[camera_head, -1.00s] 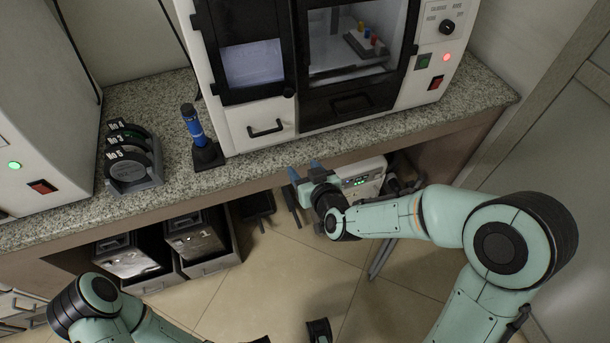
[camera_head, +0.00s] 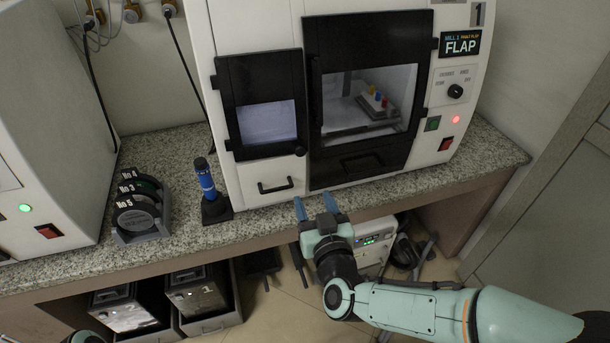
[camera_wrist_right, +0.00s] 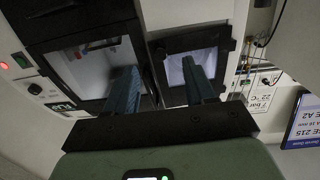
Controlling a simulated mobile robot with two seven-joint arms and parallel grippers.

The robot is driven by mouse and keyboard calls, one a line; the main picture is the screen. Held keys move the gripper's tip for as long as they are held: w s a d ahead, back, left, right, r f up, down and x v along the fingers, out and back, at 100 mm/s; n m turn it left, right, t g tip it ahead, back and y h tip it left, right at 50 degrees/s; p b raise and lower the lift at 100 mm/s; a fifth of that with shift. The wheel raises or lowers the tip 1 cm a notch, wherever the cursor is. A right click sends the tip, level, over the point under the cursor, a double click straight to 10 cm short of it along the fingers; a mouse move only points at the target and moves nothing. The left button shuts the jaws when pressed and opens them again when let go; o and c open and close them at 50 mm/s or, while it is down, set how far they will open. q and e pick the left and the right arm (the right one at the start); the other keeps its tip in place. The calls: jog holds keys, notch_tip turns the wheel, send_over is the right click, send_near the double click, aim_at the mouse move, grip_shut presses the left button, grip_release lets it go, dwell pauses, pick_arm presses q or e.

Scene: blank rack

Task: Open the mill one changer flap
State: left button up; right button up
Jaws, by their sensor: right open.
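Mill one (camera_head: 270,25) is a white machine on the counter, marked 1, with a screen (camera_head: 460,45) reading FLAP. Its changer flap (camera_head: 232,100), a small black-framed door with a pale window, is shut at the left of the front. A dark round knob (camera_head: 300,151) sits at its lower right corner. My right gripper (camera_head: 313,203) is open and empty, its blue fingers pointing up at the mill from in front of the counter edge, below the flap. In the right wrist view, the fingers (camera_wrist_right: 157,78) overlap both doors, and the flap (camera_wrist_right: 227,45) is at right. My left gripper is out of view.
The larger black door (camera_head: 425,90) is shut right of the flap. A white drawer (camera_head: 255,187) with a black handle lies below the flap. A blue tool in a black stand (camera_head: 215,210) and a rack of discs (camera_head: 140,215) stand left on the counter.

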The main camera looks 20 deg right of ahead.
aim_at(301, 152)
jog(key=shift+t+h, duration=0.3)
jog(key=shift+t, duration=0.1)
jog(key=w+r, duration=0.1)
jog(key=w, duration=0.7)
jog(key=w+d+r+p, duration=0.1)
jog(key=w, duration=0.3)
jog(key=shift+w+r, duration=0.2)
jog(key=shift+r, duration=0.15)
grip_shut()
